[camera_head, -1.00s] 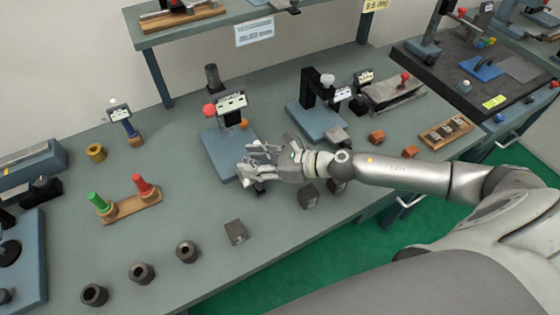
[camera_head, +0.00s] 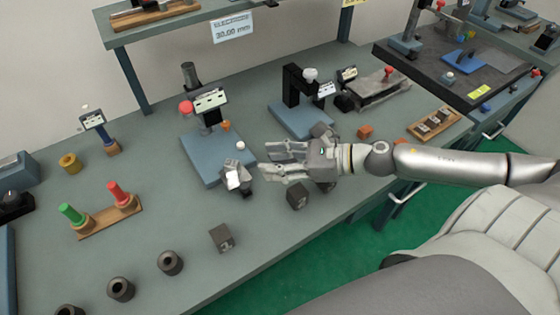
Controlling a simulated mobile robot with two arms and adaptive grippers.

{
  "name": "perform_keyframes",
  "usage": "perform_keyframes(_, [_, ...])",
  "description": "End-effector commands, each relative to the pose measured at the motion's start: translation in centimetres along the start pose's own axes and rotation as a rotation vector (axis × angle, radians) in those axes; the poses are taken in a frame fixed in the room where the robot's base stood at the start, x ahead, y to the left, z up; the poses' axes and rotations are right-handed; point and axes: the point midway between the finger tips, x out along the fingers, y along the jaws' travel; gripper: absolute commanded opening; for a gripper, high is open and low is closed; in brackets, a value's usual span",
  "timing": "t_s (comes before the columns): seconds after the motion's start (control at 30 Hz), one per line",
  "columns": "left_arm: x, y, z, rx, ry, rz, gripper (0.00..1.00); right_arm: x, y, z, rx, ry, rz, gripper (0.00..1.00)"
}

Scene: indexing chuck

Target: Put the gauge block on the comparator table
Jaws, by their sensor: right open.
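A comparator with a blue base (camera_head: 203,158), a dark post, a display and a red knob stands left of centre. My left gripper is not in view.
Dark rings (camera_head: 171,262) line the front edge. Red and green plug gauges (camera_head: 118,195) stand left. A second blue-based stand (camera_head: 303,121) is behind my right arm.

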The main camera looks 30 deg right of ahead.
Motion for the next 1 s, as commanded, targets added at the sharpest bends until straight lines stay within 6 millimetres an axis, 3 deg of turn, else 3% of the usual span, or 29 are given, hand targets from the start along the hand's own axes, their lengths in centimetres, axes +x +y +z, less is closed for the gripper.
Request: perform_keyframes(1.0, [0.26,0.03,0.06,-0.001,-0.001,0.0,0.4,-0.9,0.05,0.06,-0.003,0.001,0.002,0.42])
